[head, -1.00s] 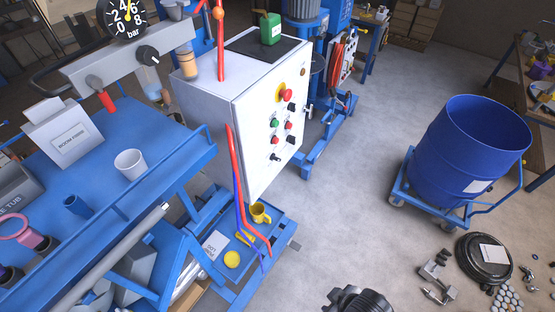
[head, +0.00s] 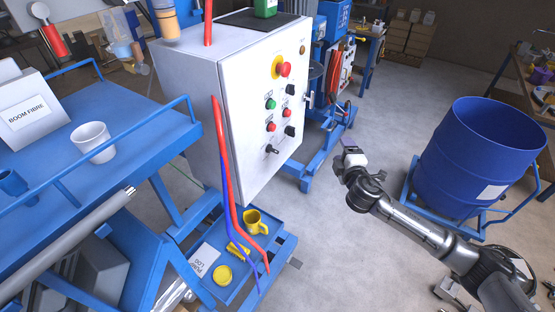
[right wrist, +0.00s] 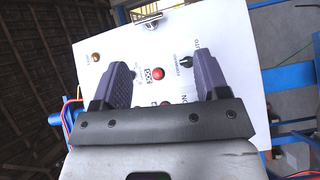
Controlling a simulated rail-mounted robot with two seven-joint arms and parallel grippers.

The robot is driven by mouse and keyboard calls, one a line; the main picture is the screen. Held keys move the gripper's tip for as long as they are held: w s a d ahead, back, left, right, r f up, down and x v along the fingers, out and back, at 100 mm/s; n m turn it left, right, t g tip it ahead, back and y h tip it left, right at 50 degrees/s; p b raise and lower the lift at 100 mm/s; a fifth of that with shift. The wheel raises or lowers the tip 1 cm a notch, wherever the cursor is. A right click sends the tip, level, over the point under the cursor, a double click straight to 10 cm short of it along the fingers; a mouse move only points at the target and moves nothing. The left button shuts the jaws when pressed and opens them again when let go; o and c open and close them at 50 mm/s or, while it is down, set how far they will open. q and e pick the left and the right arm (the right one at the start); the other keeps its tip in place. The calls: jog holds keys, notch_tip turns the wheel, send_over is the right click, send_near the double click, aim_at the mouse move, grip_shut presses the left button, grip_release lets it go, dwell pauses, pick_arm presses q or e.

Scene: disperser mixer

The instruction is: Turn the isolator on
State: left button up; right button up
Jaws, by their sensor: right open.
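The white control cabinet (head: 240,110) stands left of centre in the head view. I cannot tell from the labels which of these is the isolator. My right gripper (head: 352,158) is right of the cabinet front, apart from it. In the right wrist view my right gripper (right wrist: 163,82) is open and empty, facing the panel; a black knob (right wrist: 186,62) shows between its fingers. My left gripper is out of view.
A blue drum (head: 470,160) on a wheeled frame stands at the right. A blue table (head: 110,130) with a white cup (head: 93,142) is at the left. Red and blue hoses (head: 228,180) hang before the cabinet's near edge.

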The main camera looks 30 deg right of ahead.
notch_tip(320, 180, down, 2)
jog(key=w+a+n+t+y, duration=0.2)
jog(key=w+n+t+y, duration=0.1)
jog(key=n+y, duration=0.55)
jog(key=n+g+y, duration=0.2)
jog(key=n+y, duration=0.5)
jog(key=n, duration=0.4)
send_near(277, 152)
jog(key=p+x, duration=0.2)
jog(key=x, duration=0.6)
jog(key=shift+w+a, duration=0.1)
jog(key=shift+w, duration=0.1)
jog(key=shift+w+a, duration=0.3)
jog(key=shift+w, duration=0.35)
jog(key=c, duration=0.9)
